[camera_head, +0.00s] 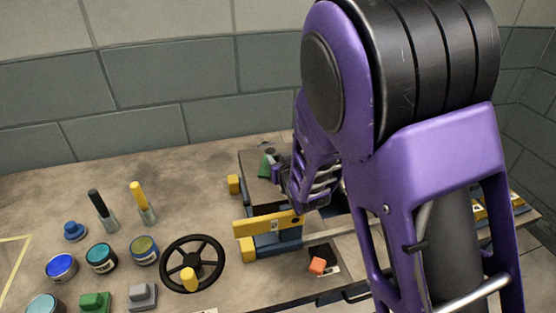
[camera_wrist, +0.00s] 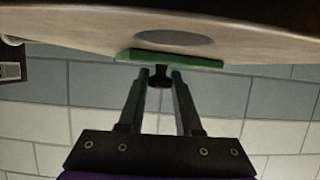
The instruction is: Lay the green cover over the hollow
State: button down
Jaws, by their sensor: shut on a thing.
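The green cover (camera_wrist: 170,59) shows edge-on in the wrist view as a thin flat plate with a dark knob. My gripper (camera_wrist: 160,75) is shut on that knob, with both fingers against its sides. In the head view, the green cover (camera_head: 264,164) is partly hidden by my gripper (camera_head: 276,170), near the dark top of the blue-and-yellow fixture. A grey oval (camera_wrist: 175,38) shows on the pale surface just beyond the cover in the wrist view. I cannot tell whether it is the hollow or a shadow. The head view does not show the hollow clearly.
A yellow bar (camera_head: 262,225) crosses the fixture's front. Several round pots and two upright handles fill the left. A block wall (camera_head: 150,90) stands behind.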

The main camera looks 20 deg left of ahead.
jog(key=shift+f, duration=0.1)
jog(key=c, duration=0.6)
grip_release()
jog(key=shift+f, duration=0.1)
jog(key=shift+s, duration=0.1)
jog(key=shift+r+p, duration=0.45)
jog(key=shift+p, duration=0.15)
jog(key=p+v, duration=0.1)
jog(key=v, duration=1.1)
jog(key=shift+r, duration=0.35)
